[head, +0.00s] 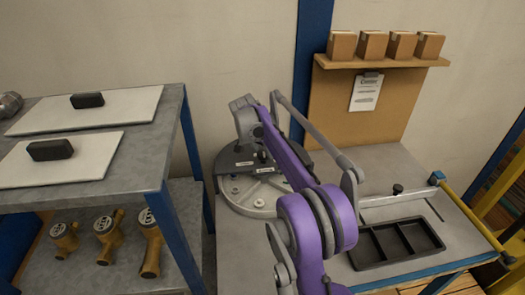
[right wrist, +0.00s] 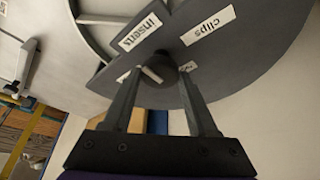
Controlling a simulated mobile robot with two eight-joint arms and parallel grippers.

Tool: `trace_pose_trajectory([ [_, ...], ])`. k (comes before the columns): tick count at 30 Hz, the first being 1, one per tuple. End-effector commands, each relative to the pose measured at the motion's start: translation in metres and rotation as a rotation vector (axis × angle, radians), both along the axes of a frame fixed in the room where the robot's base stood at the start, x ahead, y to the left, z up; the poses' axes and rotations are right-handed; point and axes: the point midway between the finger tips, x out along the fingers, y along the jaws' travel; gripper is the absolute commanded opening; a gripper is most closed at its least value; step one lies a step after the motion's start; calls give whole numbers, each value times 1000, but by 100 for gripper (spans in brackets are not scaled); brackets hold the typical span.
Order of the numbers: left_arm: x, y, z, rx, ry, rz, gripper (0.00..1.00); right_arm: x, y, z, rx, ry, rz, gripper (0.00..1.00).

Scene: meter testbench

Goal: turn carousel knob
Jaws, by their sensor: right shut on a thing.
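The carousel is a round grey tray (head: 252,198) with a dark lid (head: 228,163) over its back part, on the bench in the middle of the head view. In the right wrist view the dark lid (right wrist: 243,62) bears white labels reading "inserts" and "clips". A dark knob (right wrist: 164,66) shows at the lid's centre. My right gripper (right wrist: 162,76) is shut on the knob, one finger on each side. In the head view my purple arm covers part of the carousel, and the gripper is hard to make out. My left gripper is not in view.
A black divided tray (head: 397,242) lies on the bench to the right. A board with a shelf (head: 380,62) of several boxes stands behind. A grey rack (head: 165,120) with white mats and brass meters is at left. My arm crosses the bench's middle.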

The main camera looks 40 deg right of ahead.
Motion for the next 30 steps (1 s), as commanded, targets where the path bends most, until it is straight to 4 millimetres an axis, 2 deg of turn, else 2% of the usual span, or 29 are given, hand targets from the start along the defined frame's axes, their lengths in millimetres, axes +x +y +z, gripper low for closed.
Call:
trace_pose_trajectory([
  [7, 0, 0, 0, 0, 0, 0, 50, 0, 0, 0, 0, -1, 0, 3],
  [8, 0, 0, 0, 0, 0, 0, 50, 0, 0, 0, 0, -1, 1, 62],
  [12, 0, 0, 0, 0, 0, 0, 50, 0, 0, 0, 0, -1, 1, 88],
  [23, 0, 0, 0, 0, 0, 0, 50, 0, 2, 4, 0, 0, 2, 88],
  [26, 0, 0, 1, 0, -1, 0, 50, -2, 6, 14, 0, 0, 2, 88],
  [30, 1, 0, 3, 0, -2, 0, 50, -4, 17, 40, 1, 0, 4, 88],
])
